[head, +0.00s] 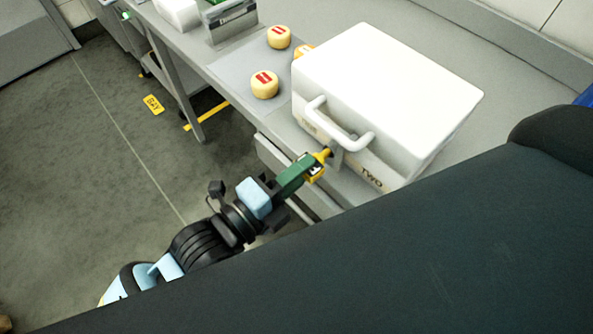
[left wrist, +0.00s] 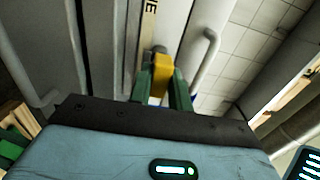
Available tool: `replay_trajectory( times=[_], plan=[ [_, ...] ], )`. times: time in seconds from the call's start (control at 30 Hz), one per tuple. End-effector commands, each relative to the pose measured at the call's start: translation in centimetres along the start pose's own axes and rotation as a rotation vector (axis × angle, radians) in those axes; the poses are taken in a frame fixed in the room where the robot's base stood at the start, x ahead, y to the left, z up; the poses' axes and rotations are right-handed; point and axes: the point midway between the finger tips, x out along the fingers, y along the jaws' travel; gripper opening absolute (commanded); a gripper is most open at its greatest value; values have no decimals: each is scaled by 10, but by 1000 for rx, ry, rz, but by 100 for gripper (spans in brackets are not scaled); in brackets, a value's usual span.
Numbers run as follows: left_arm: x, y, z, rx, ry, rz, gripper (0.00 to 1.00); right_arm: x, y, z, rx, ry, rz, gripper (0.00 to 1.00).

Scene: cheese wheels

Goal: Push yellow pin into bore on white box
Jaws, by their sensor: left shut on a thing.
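The white box (head: 395,85) stands on the grey counter, with a white handle (head: 338,122) on its front side and the letters "TWO" at its lower front. My left gripper (head: 314,166) is shut on the yellow pin (head: 323,155), just in front of the box's front face below the handle. In the left wrist view the yellow pin (left wrist: 161,75) sits between the green fingers and points at the white box (left wrist: 171,25). A grey part of the box lies at the pin's tip. The bore itself is hidden, and I cannot tell whether the pin is in it.
Yellow cheese wheels with red marks (head: 264,85) (head: 279,37) lie on a grey mat (head: 236,72) left of the box. Another is partly hidden behind the box. A metal holder (head: 230,22) stands at the far left.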

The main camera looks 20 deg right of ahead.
Motion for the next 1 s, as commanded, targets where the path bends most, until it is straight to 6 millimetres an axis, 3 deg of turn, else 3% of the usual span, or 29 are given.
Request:
replay_trajectory(
  times=[0.97, 1.0],
  plan=[
    [21, 0, 0, 0, 1, 0, 0, 0, 0, 1, 1, -1, 0, 32],
    [21, 0, 0, 0, 1, 0, 21, 0, 0, 1, 1, -1, 0, 32]
  ],
)
